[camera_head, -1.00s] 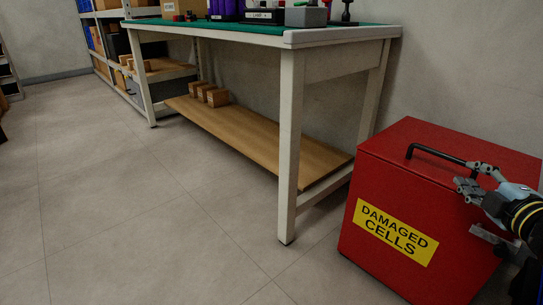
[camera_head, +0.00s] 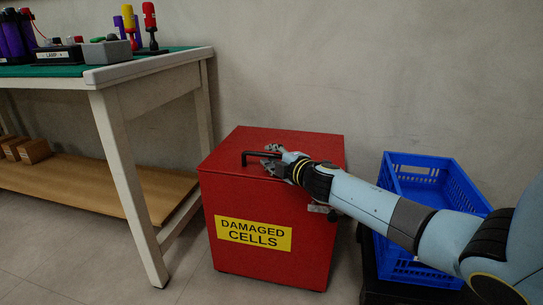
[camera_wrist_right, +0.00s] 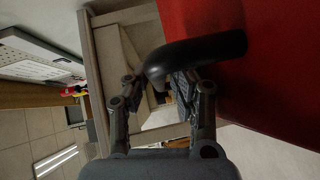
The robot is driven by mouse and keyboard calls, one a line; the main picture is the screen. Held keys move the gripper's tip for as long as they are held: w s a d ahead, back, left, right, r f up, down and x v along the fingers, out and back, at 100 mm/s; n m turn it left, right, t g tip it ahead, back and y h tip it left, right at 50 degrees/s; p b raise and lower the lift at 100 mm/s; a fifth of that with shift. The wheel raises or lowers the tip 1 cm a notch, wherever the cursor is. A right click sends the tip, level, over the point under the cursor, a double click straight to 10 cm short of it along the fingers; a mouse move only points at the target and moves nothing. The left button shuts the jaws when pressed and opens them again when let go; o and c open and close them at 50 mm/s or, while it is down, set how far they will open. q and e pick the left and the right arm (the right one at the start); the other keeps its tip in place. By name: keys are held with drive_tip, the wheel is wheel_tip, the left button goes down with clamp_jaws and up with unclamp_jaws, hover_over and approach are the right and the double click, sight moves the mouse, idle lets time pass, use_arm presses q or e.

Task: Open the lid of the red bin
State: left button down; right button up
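The red bin (camera_head: 225,205) stands on the floor in the middle of the head view, with a yellow "DAMAGED CELLS" label (camera_head: 255,233) on its front. Its lid (camera_head: 236,145) looks closed. A black bar handle (camera_head: 248,157) sits on the lid; its curved end shows in the right wrist view (camera_wrist_right: 205,47). My right gripper (camera_head: 272,157) is at the handle's right part, fingers apart. In the wrist view the handle's bend lies at the fingertips (camera_wrist_right: 156,88), with a gap still visible between the fingers; firm contact cannot be told. My left gripper is out of view.
A workbench (camera_head: 150,68) with a green top, a lamp box and tools stands left of the bin, its leg close by. A blue crate (camera_head: 400,250) stands right of the bin, beneath my right arm. A grey wall is behind.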

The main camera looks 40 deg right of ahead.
drive_tip(key=shift+w, duration=0.1)
clamp_jaws()
drive_tip(key=shift+r, duration=0.1)
idle(0.4)
